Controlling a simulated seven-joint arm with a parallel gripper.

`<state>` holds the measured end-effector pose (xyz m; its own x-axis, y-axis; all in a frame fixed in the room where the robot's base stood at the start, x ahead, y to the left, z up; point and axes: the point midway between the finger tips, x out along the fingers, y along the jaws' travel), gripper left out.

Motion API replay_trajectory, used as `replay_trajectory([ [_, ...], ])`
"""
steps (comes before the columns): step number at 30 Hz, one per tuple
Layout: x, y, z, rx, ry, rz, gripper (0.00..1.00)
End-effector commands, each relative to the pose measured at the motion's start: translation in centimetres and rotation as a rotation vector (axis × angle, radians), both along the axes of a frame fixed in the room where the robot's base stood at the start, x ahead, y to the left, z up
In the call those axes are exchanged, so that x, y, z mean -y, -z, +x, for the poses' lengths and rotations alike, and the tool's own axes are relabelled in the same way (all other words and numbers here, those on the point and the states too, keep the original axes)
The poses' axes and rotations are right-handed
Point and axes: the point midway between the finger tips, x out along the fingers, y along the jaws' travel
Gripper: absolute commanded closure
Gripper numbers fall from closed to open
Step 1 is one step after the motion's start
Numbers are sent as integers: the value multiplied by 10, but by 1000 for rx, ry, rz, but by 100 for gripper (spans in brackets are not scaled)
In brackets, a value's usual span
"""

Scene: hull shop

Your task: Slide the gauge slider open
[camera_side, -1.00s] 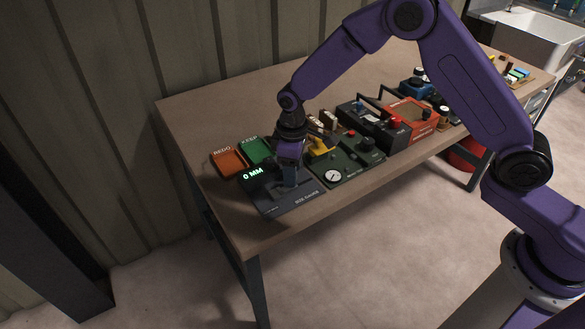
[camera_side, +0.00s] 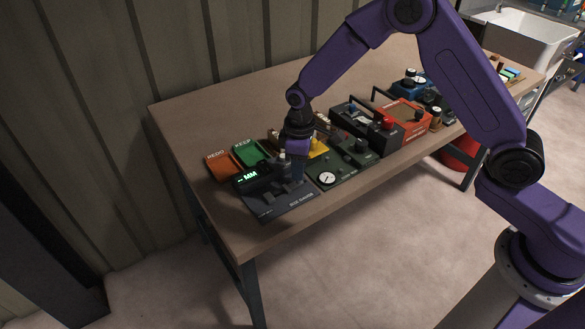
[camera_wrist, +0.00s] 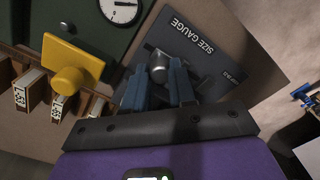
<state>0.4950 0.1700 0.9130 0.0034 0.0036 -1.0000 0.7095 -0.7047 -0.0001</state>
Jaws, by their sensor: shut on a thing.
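The size gauge (camera_side: 285,206) is a dark grey plate near the table's front left corner. Its raised display (camera_side: 248,177) reads "- MM" in green. Dark jaw pieces (camera_side: 277,191) lie on the plate. In the wrist view the gauge plate (camera_wrist: 195,42) carries the words "SIZE GAUGE". My gripper (camera_side: 297,178) points down at the gauge's right part.
An orange REDO tray (camera_side: 226,165) and a green KEEP tray (camera_side: 250,152) sit behind the gauge. A green panel with a white dial (camera_side: 326,179) stands close on the right. A yellow piece (camera_side: 318,148) and numbered blocks (camera_wrist: 30,88) are nearby.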

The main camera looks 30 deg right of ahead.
Motion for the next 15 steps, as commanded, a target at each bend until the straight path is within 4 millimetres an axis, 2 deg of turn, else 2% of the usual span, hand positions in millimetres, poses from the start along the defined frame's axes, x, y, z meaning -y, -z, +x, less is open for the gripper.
replay_trajectory([
  [1, 6, 0, 1, -5, 5, -6, 100],
  [4, 7, 0, 1, -6, 7, -7, 100],
  [5, 7, 0, 1, -6, 7, -8, 66],
  [6, 7, 0, 1, -6, 7, -8, 53],
  [7, 7, 0, 1, -6, 7, -7, 50],
  [15, 4, 0, 0, -4, 4, -5, 50],
])
